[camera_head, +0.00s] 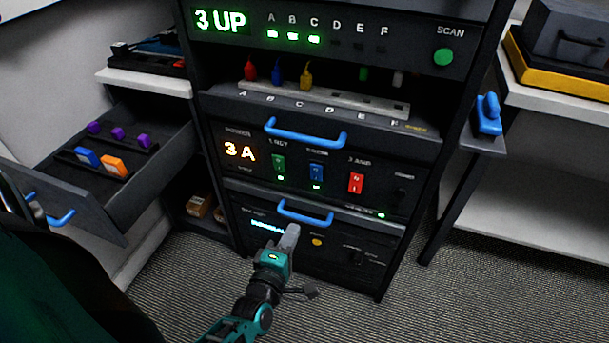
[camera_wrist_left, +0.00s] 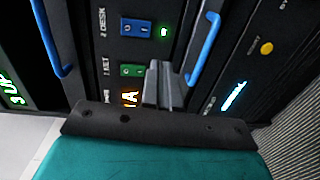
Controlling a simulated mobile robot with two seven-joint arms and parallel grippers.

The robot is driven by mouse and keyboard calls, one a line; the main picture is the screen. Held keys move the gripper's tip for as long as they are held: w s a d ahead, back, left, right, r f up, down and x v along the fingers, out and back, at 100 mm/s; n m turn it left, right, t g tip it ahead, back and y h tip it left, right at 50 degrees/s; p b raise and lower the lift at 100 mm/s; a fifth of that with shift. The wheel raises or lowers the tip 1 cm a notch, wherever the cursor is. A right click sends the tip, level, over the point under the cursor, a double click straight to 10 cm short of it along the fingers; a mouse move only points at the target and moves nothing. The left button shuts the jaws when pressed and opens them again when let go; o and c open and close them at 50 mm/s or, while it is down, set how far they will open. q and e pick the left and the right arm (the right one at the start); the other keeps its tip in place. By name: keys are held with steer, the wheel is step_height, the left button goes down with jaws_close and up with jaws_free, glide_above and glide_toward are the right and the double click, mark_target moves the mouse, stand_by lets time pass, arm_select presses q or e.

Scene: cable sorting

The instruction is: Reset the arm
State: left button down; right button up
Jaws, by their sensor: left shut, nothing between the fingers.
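My left arm reaches in from the bottom of the head view. Its gripper (camera_head: 290,238) is shut and empty, in front of the lowest panel of the dark rack (camera_head: 330,245). In the left wrist view, the closed fingers (camera_wrist_left: 163,86) show against the panel with switches and blue handles. I cannot tell whether the fingertips touch the rack. My right gripper is not in view.
Blue handles (camera_head: 305,133) stick out from the rack. An open drawer (camera_head: 60,185) at left holds purple, blue and orange items. Colored plugs stand on a strip (camera_head: 330,98). A white shelf (camera_head: 550,90) stands at right. Carpet lies below.

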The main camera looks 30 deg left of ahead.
arm_select(q)
steer(key=s+d+r+m+g+h, duration=0.2)
steer(key=s+d+m+g+h, duration=0.3)
steer(key=m, duration=0.7)
steer(key=s+d+r+m+g+h, duration=0.1)
steer(key=s+d+r+m+h, duration=0.1)
steer(key=d+m, duration=0.75)
steer(key=a+r+m+p, duration=0.1)
steer(key=a+r+p, duration=0.1)
steer(key=r+p, duration=0.2)
steer(key=s+a+r+y+p, duration=0.1)
steer(key=a+r+p, duration=0.2)
steer(key=p, duration=0.6)
step_height(320, 180, up, 2)
steer(key=shift+a+r+m+p, duration=0.15)
steer(key=shift+a+m+p, duration=0.15)
steer(key=shift+m+p, duration=0.1)
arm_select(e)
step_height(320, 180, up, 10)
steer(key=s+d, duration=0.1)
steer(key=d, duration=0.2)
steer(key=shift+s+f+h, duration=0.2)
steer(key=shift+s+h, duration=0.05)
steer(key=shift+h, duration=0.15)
arm_select(q)
steer(key=shift+s, duration=0.1)
